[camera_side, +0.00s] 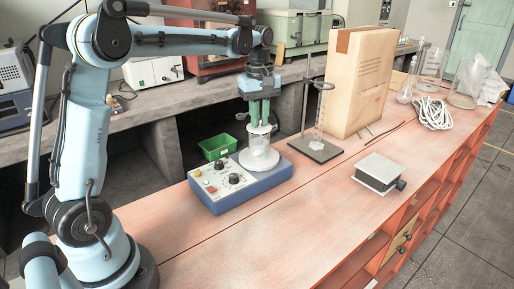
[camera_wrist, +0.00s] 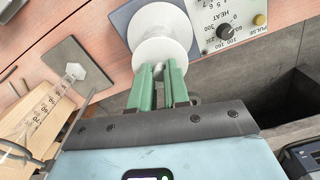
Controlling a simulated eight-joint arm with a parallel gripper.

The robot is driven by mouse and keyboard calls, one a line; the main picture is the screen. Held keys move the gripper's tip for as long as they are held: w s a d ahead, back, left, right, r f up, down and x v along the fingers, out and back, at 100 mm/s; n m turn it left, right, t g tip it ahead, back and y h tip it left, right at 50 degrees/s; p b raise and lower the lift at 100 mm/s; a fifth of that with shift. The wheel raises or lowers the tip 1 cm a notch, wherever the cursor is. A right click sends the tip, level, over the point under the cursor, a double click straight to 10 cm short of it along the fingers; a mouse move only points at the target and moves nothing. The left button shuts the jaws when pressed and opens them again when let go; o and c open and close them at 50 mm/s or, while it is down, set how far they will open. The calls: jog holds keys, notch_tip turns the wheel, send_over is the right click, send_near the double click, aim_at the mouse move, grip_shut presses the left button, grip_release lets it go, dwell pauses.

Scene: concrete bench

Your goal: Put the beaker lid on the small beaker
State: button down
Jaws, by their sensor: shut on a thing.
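My gripper (camera_side: 259,122) points down over the stirrer hotplate, its green fingers shut on the white beaker lid (camera_side: 259,129). The small clear beaker (camera_side: 260,157) stands upright on the round white plate of the hotplate (camera_side: 228,186), directly below the lid. The lid is level at or just above the beaker's mouth; I cannot tell whether they touch. In the wrist view the fingers (camera_wrist: 158,70) close on the lid's knob, and the pale lid disc (camera_wrist: 161,52) hides most of the beaker.
A green bin (camera_side: 217,147) stands behind the hotplate. To the right are a stand with a glass cylinder (camera_side: 319,150), a tall cardboard box (camera_side: 358,80) and a small lab jack (camera_side: 378,172). Glassware and a white cable coil (camera_side: 432,112) lie farther back. The front bench is clear.

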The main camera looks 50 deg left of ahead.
jog(key=shift+f, duration=0.25)
jog(key=c, duration=0.6)
grip_release()
jog(key=shift+r, duration=0.15)
jog(key=shift+r, duration=3.35)
